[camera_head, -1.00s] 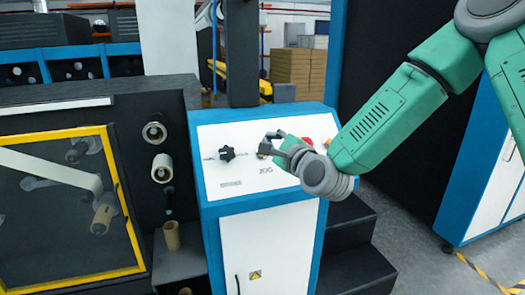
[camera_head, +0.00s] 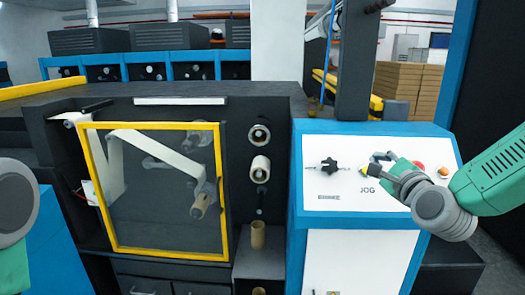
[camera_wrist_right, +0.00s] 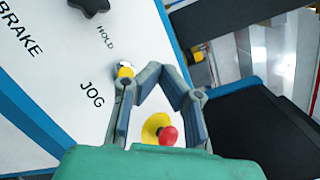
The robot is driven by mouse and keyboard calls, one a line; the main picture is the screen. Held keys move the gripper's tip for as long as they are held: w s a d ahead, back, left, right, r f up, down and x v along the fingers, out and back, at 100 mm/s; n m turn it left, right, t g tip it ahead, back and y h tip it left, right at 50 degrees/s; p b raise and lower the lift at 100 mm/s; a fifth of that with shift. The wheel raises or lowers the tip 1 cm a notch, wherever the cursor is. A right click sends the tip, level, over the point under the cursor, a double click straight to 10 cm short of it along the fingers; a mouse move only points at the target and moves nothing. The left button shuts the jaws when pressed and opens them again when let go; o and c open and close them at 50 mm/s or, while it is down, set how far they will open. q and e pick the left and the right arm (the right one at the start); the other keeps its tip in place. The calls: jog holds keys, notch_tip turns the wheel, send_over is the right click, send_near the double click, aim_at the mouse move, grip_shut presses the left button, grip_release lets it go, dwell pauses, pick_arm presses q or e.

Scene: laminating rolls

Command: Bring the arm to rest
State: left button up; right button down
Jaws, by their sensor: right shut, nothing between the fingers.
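My right gripper (camera_head: 378,160) is over the white control panel (camera_head: 320,200), at its right half, with my green arm coming in from the right. It is shut and empty. In the right wrist view the fingers (camera_wrist_right: 157,72) bend together above the panel, beside a small yellow button (camera_wrist_right: 125,72) near the JOG label. A red button on a yellow disc (camera_wrist_right: 168,135) shows between the finger links. The black star knob (camera_head: 330,166) is left of the gripper. Part of my left arm shows at the left edge of the head view, but its gripper is out of view.
Left of the panel is a dark machine with a yellow-framed clear door (camera_head: 150,250). Rollers (camera_head: 259,168) stick out between door and panel. A cardboard tube (camera_head: 258,235) stands below them. A dark post (camera_head: 353,60) rises behind the panel. Stacked cartons (camera_head: 400,85) are farther back.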

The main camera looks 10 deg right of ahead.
jog(key=s+a+f+n+g+y, duration=0.1)
jog(key=s+a+f+n+g, duration=0.3)
jog(key=f, duration=0.6)
jog(key=s+a+f+n+g+y, duration=0.1)
jog(key=s+f+n+g, duration=0.1)
jog(key=s+f+n, duration=0.55)
jog(key=s+a+f+n+g+y, duration=0.1)
jog(key=s+a+f+n+g, duration=0.15)
jog(key=f, duration=0.85)
jog(key=s+f+n+g+h, duration=0.1)
jog(key=s+f+n+g, duration=0.45)
jog(key=s, duration=0.75)
jog(key=s+f+n+g, duration=0.4)
jog(key=s+f+n, duration=0.25)
jog(key=s, duration=0.65)
notch_tip(320, 180, down, 14)
jog(key=w+a+b, duration=0.1)
jog(key=w+b, duration=0.1)
jog(key=b, duration=1.1)
jog(key=shift+w+r+n+t, duration=0.2)
jog(key=shift+r+n+t, duration=0.1)
jog(key=shift+n, duration=0.1)
jog(key=shift+a, duration=0.1)
jog(key=shift+w, duration=0.1)
